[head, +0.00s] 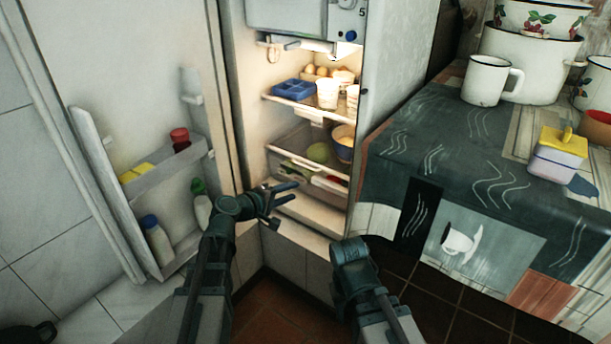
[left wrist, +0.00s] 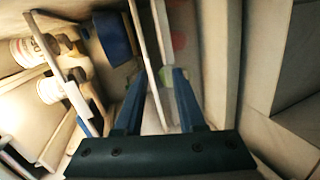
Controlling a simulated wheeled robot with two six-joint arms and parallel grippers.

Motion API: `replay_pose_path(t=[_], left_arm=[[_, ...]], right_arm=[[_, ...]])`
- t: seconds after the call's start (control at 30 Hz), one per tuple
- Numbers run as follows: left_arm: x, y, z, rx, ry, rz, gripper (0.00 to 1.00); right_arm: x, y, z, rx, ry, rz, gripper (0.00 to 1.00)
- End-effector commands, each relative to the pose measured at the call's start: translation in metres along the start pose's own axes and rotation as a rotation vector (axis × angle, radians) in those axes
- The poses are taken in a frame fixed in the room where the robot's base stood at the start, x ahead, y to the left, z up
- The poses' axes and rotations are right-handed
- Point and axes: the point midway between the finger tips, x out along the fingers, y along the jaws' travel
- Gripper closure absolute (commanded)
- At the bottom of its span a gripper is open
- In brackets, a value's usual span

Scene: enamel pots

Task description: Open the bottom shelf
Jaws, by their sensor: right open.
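The fridge's bottom shelf (head: 330,185), a clear-sided drawer with a pale front rim, sits low in the lit fridge.
The fridge door (head: 105,190) stands open at the left, with bottles in its racks. An upper shelf (head: 310,105) holds a blue tray (head: 293,89) and white cups. At the right, a cloth-covered counter (head: 440,130) carries a white mug (head: 484,80), pots and a small box.

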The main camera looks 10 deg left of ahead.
Motion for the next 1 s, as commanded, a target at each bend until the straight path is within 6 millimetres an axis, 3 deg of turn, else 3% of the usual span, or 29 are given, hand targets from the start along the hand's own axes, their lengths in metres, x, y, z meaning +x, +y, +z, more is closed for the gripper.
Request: replay_pose_path(t=[0.03,0.13,0.3,0.43,1.0], left_arm=[[-0.003,0.002,-0.018,-0.042,0.039,0.035,0.61],[-0.008,0.007,-0.035,-0.096,0.082,0.079,0.61],[-0.010,0.010,-0.042,-0.117,0.099,0.096,0.61],[-0.001,0.010,-0.042,-0.114,0.095,0.095,0.61],[0.103,0.019,-0.052,-0.113,0.093,0.094,0.61]], right_arm=[[0.004,0.000,0.000,0.000,0.000,0.000,0.57],[0.005,-0.001,0.000,0.000,0.000,0.000,0.57],[0.005,-0.001,0.000,0.000,0.000,0.000,0.57],[0.007,-0.001,-0.001,0.000,0.001,0.000,0.57],[0.029,-0.003,-0.002,0.000,0.001,0.000,0.57]])
